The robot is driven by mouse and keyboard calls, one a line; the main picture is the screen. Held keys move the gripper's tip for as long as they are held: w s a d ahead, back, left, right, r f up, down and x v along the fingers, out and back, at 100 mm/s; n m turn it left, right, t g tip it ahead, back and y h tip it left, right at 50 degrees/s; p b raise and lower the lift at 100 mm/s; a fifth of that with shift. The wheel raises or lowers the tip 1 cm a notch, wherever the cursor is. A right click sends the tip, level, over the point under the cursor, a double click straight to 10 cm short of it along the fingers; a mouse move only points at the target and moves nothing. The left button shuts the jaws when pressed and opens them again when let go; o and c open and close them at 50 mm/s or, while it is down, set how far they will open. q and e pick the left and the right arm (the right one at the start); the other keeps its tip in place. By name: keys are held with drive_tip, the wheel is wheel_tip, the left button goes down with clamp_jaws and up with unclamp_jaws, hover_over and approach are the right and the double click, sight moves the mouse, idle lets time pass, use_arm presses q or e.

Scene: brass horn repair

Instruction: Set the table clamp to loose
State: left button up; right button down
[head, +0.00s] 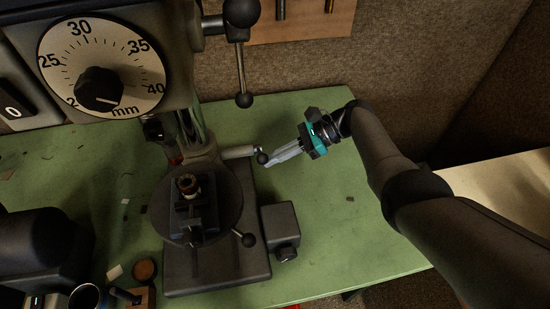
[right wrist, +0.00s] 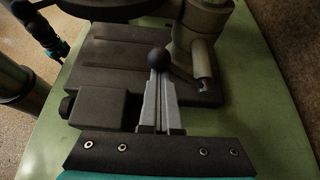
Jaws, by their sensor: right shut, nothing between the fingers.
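The table clamp shows in the head view as a short pale lever (head: 239,152) on the drill press column, with a dark ball (head: 262,158) at its end. A black ball (right wrist: 160,59) also shows in the right wrist view at the tips of my fingers. My right gripper (head: 268,163) is shut and empty, its grey fingertips at the ball. I cannot tell whether they touch it. My left gripper (right wrist: 46,40) seems to be the dark and teal shape at the upper left of the right wrist view; its fingers are not clear.
The round drill table (head: 225,215) sits over the dark base (head: 215,283), with a ball-ended handle (head: 248,240) at its edge. A dark box (head: 282,225) adjoins the base. A feed lever (head: 241,75) hangs above. The green bench (head: 330,220) is mostly clear at the right.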

drive_tip(key=shift+w+r, duration=0.1)
idle(0.4)
drive_tip(key=b+v, duration=0.1)
drive_tip(key=v, duration=1.4)
